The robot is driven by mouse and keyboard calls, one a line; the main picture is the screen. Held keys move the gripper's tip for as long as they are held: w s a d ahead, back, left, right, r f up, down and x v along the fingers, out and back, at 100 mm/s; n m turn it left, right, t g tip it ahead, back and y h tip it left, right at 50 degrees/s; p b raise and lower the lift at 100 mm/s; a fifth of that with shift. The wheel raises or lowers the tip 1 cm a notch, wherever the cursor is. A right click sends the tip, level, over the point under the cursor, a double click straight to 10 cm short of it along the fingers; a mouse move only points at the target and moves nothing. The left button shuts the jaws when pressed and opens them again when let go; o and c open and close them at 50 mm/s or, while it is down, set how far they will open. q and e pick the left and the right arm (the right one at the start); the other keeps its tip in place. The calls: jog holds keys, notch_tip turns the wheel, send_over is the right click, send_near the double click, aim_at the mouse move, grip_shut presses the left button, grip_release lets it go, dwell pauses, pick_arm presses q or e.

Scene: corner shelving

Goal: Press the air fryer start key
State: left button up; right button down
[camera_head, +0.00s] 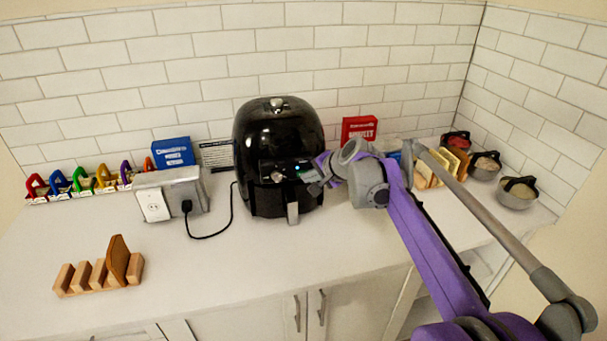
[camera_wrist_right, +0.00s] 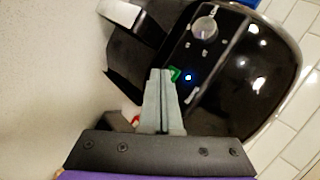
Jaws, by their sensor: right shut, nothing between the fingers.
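The black air fryer (camera_head: 270,135) stands on the counter against the tiled wall. Its front control panel faces me, with a small blue light. My right gripper (camera_head: 312,180) is at the right side of this panel. In the right wrist view, the air fryer (camera_wrist_right: 245,85) shows a round silver knob (camera_wrist_right: 205,27), a green-marked key (camera_wrist_right: 175,74) and the blue light (camera_wrist_right: 188,77). My right gripper (camera_wrist_right: 160,73) is shut and empty, its fingertips right beside the green key, partly overlapping it in the picture. I cannot tell whether they touch it. My left gripper is out of view.
A wall socket box (camera_head: 168,198) with a black plug and cord stands left of the fryer. A wooden rack (camera_head: 98,275) with a bread slice is at the front left. Metal bowls (camera_head: 517,193) stand at the right. The front middle counter is clear.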

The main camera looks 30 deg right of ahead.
dwell(0.6)
jog(key=shift+s+a, duration=0.15)
jog(key=shift+s, duration=0.45)
jog(key=s, duration=0.2)
jog(key=s+a, duration=0.1)
jog(key=s, duration=0.2)
jog(key=shift+a, duration=0.1)
jog(key=shift+w, duration=0.1)
dwell(1.4)
